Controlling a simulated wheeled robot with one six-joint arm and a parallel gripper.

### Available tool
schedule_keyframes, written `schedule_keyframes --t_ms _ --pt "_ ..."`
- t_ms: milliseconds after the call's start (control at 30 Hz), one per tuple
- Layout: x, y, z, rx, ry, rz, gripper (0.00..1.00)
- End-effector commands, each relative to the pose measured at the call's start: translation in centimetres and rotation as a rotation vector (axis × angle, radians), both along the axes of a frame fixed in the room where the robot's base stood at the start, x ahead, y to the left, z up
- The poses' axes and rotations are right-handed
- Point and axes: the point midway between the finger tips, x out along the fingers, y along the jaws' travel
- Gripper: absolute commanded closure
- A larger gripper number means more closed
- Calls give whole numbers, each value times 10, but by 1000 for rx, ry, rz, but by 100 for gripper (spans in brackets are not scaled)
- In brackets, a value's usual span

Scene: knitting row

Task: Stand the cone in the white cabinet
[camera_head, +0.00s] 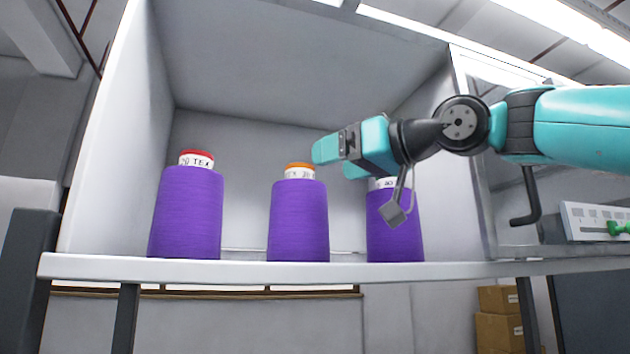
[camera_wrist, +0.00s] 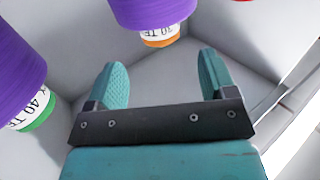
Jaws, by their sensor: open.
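Three purple cones stand upright in the white cabinet (camera_head: 270,70). The left cone (camera_head: 186,215) has a red top and the middle cone (camera_head: 299,222) an orange top. The right cone (camera_head: 395,238) is partly hidden behind my gripper (camera_head: 335,160). In the wrist view a green-topped cone (camera_wrist: 18,75) is at the left and the orange-topped cone (camera_wrist: 150,12) at the top. A red edge shows at the upper right corner. My gripper (camera_wrist: 160,78) is open and empty, at the height of the cone tops, between the middle and right cones in the head view.
The cabinet's front shelf edge (camera_head: 300,271) runs below the cones. Side walls bound the cabinet left and right. A panel with a green knob (camera_head: 618,229) is at the right. Cardboard boxes (camera_head: 500,330) stand lower right. The upper cabinet space is free.

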Motion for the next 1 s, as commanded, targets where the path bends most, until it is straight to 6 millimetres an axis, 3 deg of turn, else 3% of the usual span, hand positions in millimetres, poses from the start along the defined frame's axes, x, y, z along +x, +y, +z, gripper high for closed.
schedule_keyframes --t_ms 100,300,1000 --pt "-15 -20 -3 -1 -2 -6 23" --pt "-29 -37 -1 0 0 -3 23" --pt "-32 -39 0 0 1 0 23"
